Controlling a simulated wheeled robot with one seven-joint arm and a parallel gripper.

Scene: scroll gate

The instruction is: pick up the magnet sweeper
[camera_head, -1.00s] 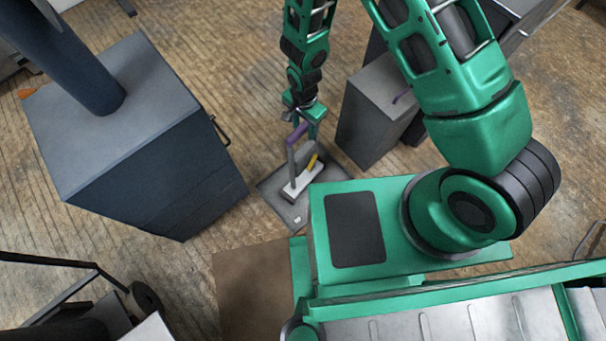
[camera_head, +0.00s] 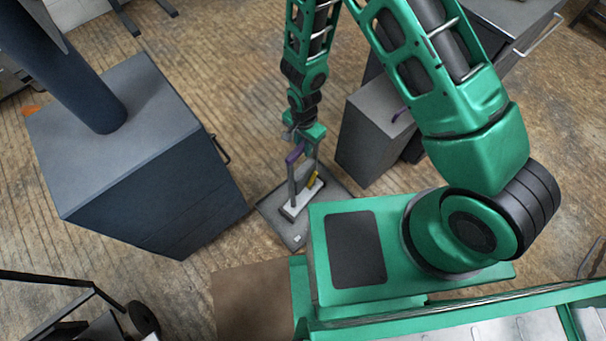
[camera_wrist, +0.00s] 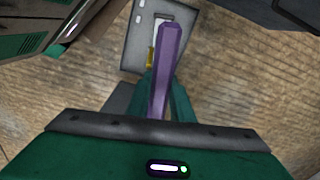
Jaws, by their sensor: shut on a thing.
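The magnet sweeper has a purple handle (camera_head: 294,154), thin grey uprights, a yellow part (camera_head: 312,180) and a pale base (camera_head: 297,209). It stands upright over a flat grey tray (camera_head: 286,235) on the floor. Whether its base touches the tray cannot be told. My gripper (camera_head: 305,147) comes down from above and is shut on the handle. In the wrist view the purple handle (camera_wrist: 170,60) runs up from between the green fingers (camera_wrist: 165,105). The tray (camera_wrist: 131,42) lies beyond it, with part of the pale base showing; the fingertips are partly hidden.
A dark blue-grey cabinet (camera_head: 150,180) stands to the left. A grey box (camera_head: 368,135) stands close to the right of the sweeper. A brown board (camera_head: 250,300) lies near my green base. Wooden floor is open between the cabinet and the tray.

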